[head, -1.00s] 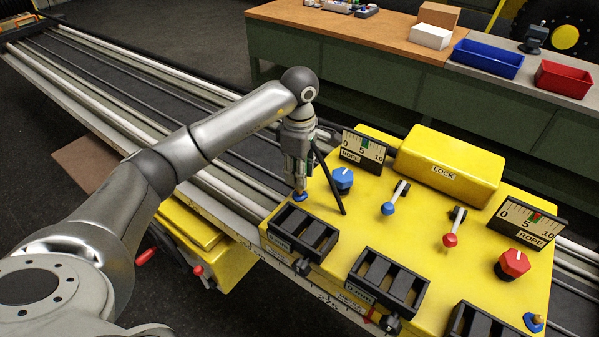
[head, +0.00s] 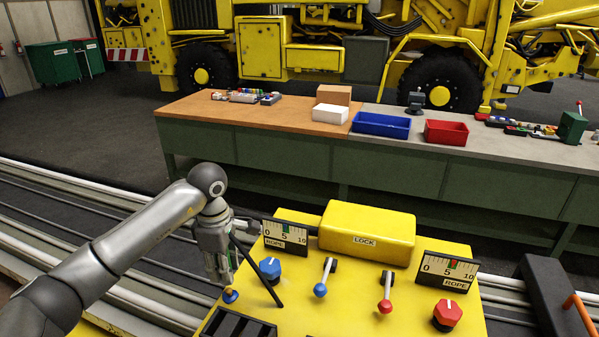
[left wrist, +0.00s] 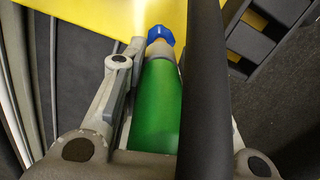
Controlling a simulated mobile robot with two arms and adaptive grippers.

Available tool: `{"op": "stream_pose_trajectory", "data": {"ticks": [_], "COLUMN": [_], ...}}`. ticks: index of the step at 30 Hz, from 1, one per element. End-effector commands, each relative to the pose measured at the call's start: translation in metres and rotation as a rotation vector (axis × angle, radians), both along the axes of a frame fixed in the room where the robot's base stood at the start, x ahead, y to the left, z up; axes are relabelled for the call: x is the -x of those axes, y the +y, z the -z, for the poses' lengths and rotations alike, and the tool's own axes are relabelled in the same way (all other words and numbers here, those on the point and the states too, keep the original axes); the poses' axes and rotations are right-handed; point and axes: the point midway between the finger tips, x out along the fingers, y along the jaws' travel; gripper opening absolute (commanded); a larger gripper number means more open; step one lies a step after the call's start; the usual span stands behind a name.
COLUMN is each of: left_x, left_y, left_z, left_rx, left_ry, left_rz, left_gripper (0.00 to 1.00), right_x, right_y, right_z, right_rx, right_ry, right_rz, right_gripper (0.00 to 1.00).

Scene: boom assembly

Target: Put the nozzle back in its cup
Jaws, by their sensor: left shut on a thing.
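My left gripper (head: 222,276) points down over the left front corner of the yellow console (head: 340,290), shut on the nozzle. The nozzle looks about upright there; how deep the tip sits I cannot tell. A black rod (head: 257,272) slants beside the gripper and hides part of the wrist view. My right gripper is not in view.
Close by stand a blue knob (head: 270,268), a rope gauge (head: 285,237), a black slotted rack (head: 238,328) and a blue-tipped lever (head: 323,280). A red-tipped lever (head: 386,292) and a red knob (head: 447,314) are farther right. The lock box (head: 366,232) is behind.

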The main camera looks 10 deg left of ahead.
Motion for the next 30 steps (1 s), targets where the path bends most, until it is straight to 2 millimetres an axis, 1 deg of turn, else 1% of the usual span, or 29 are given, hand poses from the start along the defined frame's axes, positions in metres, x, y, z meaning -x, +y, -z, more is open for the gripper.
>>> {"op": "stream_pose_trajectory", "data": {"ticks": [2,5,8,11,15,21,25,27,30], "left_x": [0.002,0.010,0.025,0.045,0.079,0.130,0.156,0.166,0.174], "left_y": [-0.003,-0.010,-0.021,-0.035,-0.052,-0.070,-0.076,-0.078,-0.079], "left_z": [-0.001,-0.002,-0.004,-0.006,-0.007,-0.005,-0.004,-0.004,-0.003], "left_rx": [0.000,-0.002,-0.003,-0.007,-0.012,-0.011,-0.007,-0.004,-0.001], "left_ry": [-0.004,-0.011,-0.021,-0.028,-0.030,-0.019,-0.010,-0.006,-0.001], "left_rz": [0.034,0.137,0.313,0.537,0.858,1.280,1.478,1.551,1.615], "left_gripper": [0.00,0.00,0.00,0.00,0.00,0.00,0.00,0.00,0.00], "right_x": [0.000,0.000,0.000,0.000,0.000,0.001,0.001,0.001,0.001], "right_y": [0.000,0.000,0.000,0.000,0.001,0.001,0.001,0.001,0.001], "right_z": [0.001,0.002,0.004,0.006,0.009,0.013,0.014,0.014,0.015], "right_rx": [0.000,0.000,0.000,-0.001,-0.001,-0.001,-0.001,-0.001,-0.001], "right_ry": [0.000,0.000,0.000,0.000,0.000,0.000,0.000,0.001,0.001], "right_rz": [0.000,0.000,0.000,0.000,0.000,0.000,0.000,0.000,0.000], "right_gripper": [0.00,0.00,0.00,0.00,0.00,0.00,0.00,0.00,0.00]}}
